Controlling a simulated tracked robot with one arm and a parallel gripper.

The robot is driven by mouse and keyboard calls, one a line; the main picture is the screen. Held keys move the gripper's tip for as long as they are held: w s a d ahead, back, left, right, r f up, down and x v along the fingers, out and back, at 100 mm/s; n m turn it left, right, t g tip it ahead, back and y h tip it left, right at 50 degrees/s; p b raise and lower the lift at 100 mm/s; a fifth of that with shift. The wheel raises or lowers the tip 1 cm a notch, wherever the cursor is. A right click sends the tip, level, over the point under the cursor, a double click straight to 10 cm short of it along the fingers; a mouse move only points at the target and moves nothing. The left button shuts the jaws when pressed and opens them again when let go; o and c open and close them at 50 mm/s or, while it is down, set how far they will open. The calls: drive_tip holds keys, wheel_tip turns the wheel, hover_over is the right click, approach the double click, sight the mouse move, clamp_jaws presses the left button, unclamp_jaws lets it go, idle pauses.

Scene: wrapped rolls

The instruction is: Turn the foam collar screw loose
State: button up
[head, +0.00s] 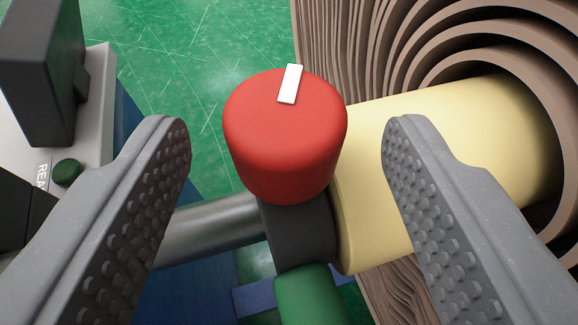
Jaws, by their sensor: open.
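The foam collar screw is a red round knob (285,140) with a white mark on its top, in the middle of the head view. It sits on a dark block (298,232) beside the pale yellow foam collar (440,160). My gripper (287,145) is open, with one grey studded finger to the left of the knob and one to the right. Gaps show between both fingers and the knob in the picture. The right finger overlaps part of the yellow collar in view. How far the fingertips are from the knob in depth is hard to tell.
A large roll of brown layers (340,50) is at the right around the collar. A metal bar (215,228) runs left from the dark block. A green cylinder (308,296) is below. A grey panel with a dark green button (68,173) stands left. Green floor (220,40) shows behind.

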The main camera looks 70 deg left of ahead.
drive_tip(key=b+v, duration=0.1)
drive_tip(key=v, duration=0.9)
drive_tip(key=shift+d, duration=0.25)
drive_tip(key=shift+r, duration=0.1)
